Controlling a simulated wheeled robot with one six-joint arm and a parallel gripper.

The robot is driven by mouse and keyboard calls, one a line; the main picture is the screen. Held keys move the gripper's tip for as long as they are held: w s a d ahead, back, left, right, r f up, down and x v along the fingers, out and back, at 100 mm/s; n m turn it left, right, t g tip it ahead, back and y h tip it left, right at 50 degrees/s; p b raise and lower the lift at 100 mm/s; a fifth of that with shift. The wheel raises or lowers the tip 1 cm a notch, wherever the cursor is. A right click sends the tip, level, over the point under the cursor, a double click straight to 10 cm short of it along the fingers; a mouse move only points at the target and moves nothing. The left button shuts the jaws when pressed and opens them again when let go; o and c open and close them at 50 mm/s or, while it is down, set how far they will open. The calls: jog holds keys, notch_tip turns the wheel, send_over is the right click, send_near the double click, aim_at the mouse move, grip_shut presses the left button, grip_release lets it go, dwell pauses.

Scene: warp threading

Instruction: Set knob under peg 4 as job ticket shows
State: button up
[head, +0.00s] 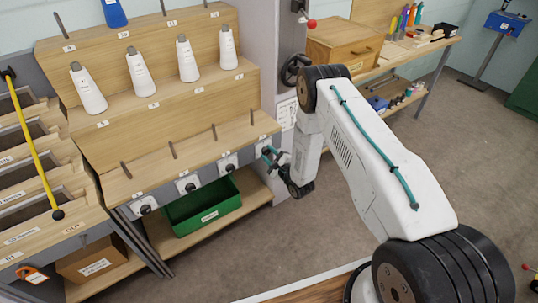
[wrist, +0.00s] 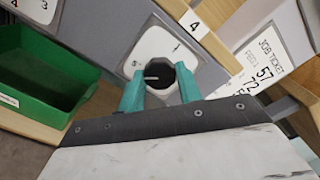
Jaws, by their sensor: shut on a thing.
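The black knob (wrist: 165,76) under the label 4 (wrist: 195,26) sits on a white dial plate (wrist: 158,42) with a small mark at its upper right. Its pale pointer line points left in the wrist view. My gripper (wrist: 161,88) is shut on this knob, one teal finger on each side. In the head view my gripper (head: 272,156) is at the rightmost dial of the rack's front edge, below the peg (head: 251,117). The job ticket (wrist: 262,62) lies right of the dial in the wrist view; 57 and 72 show, the lower part is hidden by my gripper.
Several other knobs (head: 188,187) line the same front edge to the left. A green bin (head: 203,207) stands on the shelf below. White cones (head: 187,58) stand on the tier above. Open floor (head: 250,245) lies in front of the rack.

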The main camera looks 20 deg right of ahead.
jog(key=shift+m, duration=0.9)
jog(key=o, duration=1)
jog(key=shift+s+d, duration=0.1)
jog(key=shift+s, duration=0.05)
jog(key=v, duration=0.7)
jog(key=shift+s, duration=0.25)
